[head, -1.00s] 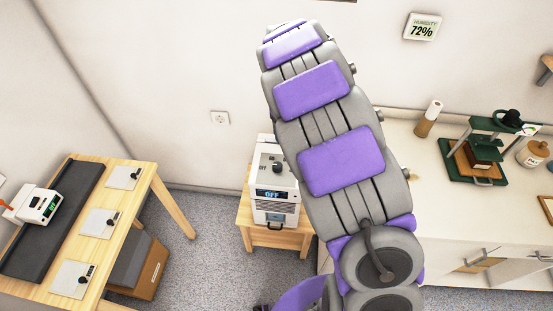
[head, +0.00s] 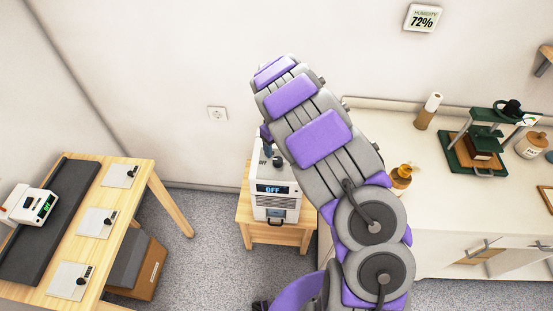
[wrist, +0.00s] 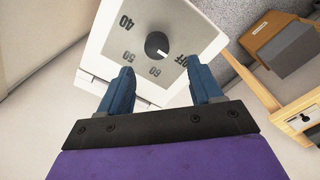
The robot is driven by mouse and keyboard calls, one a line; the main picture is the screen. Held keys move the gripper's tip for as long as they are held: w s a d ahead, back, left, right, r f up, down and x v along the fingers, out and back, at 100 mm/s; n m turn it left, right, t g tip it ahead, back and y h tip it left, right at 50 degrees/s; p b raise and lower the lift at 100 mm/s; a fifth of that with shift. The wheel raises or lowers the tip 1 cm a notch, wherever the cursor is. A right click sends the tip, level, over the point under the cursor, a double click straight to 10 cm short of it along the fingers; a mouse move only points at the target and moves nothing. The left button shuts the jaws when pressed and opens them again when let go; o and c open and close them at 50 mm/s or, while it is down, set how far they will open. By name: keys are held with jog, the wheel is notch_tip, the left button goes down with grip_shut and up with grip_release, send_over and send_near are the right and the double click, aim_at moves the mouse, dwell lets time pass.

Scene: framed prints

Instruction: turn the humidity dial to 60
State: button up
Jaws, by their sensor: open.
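The white humidity device (head: 274,206) stands on a small wooden table, and its front display reads OFF. In the wrist view its top face (wrist: 112,50) carries a black round dial (wrist: 157,45) with a white pointer mark turned toward the OFF label. The numbers 40, 50 and 60 are printed around the dial, with 60 beside OFF. My gripper (wrist: 163,86) is open, its two blue fingers apart at the near side of the dial, with nothing between them. In the head view my gripper (head: 268,142) is over the device and partly hides its top.
A wooden table (head: 128,175) with a black mat and several small plates stands to the left. The white counter (head: 385,135) on the right holds a green press (head: 485,140) and bottles. Grey floor lies between.

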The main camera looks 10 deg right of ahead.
aim_at(278, 159)
jog(key=f, duration=0.4)
jog(key=f+b, duration=0.1)
jog(key=f, duration=0.1)
jog(key=shift+d+f, duration=0.3)
jog(key=shift+d, duration=0.1)
jog(key=shift+a, duration=0.1)
jog(key=shift+a, duration=0.2)
jog(key=shift+c, duration=0.4)
jog(key=shift+d, duration=0.15)
jog(key=c, duration=1)
